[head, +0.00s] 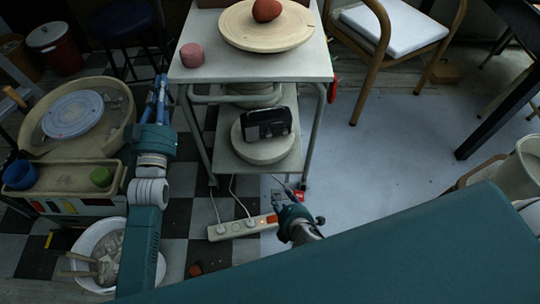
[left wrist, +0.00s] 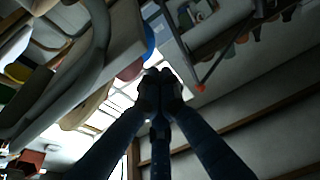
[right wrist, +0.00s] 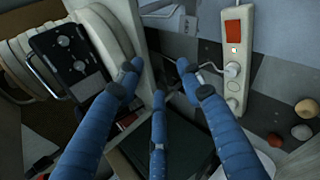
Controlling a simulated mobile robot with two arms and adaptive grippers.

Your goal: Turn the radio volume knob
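The black radio (head: 267,124) stands on a round pale slab on the cart's lower shelf in the head view. In the right wrist view the radio (right wrist: 66,58) is at the upper left, its face with small round knobs (right wrist: 80,66) visible. Which knob is the volume knob cannot be told. My right gripper (head: 282,190) is open and empty, low in front of the cart and apart from the radio; its spread fingers also show in the right wrist view (right wrist: 160,78). My left gripper (head: 158,98) is left of the cart, its fingertips together and empty in the left wrist view (left wrist: 160,88).
The cart (head: 186,66) has legs and a side rail near both arms. A power strip (head: 240,228) with plugged cords lies on the floor below my right gripper. A pottery wheel basin (head: 110,140) stands at the left, a chair (head: 385,50) at the upper right. Pale floor right of the cart is clear.

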